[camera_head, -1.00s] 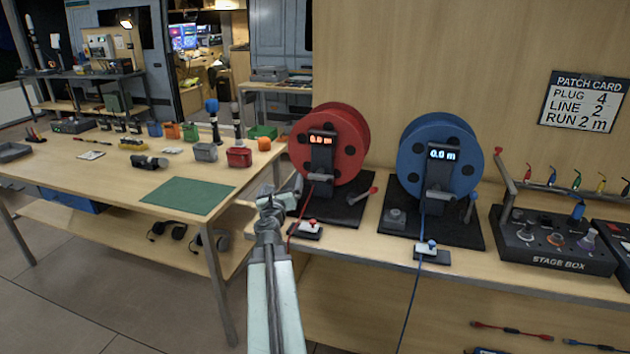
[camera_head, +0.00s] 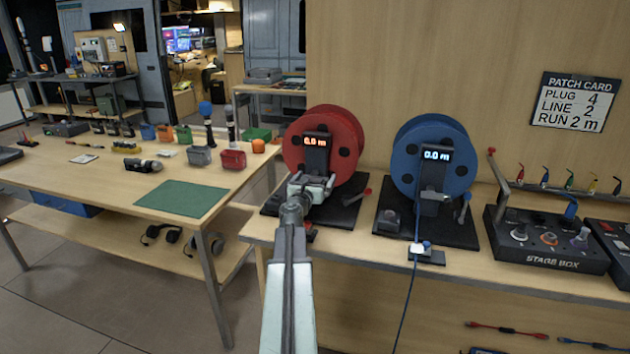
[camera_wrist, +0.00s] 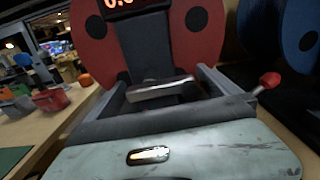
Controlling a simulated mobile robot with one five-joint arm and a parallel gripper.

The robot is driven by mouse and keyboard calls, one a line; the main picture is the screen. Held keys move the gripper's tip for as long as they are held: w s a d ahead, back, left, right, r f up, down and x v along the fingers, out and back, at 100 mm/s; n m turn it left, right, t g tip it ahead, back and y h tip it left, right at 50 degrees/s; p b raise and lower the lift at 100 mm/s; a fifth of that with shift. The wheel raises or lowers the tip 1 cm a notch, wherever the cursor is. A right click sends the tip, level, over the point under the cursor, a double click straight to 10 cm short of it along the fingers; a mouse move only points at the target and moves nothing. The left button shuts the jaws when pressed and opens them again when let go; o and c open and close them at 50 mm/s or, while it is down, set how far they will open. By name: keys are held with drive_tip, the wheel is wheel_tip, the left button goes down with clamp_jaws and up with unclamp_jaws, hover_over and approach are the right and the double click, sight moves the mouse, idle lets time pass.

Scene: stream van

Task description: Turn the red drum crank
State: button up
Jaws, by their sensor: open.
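The crank's knob also shows in the wrist view (camera_wrist: 270,80), to the right of and outside my jaws. My gripper (camera_head: 313,181) is open in front of the drum's lower bracket, left of the crank. In the wrist view, a metal bar (camera_wrist: 162,88) of the bracket appears between my fingers (camera_wrist: 165,80); contact cannot be told. My gripper hides part of the base.
The blue drum (camera_head: 430,150) stands to the right, with a small switch box (camera_head: 427,256) in front. The stage box (camera_head: 545,250) is further right. A workbench (camera_head: 120,190) with a green mat (camera_head: 182,198) and several small items is at left.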

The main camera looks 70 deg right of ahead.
drive_tip(key=c, duration=1.2)
drive_tip(key=shift+a, duration=0.25)
drive_tip(key=shift+c, duration=0.2)
drive_tip(key=shift+d, duration=0.15)
drive_tip(key=shift+n, duration=0.3)
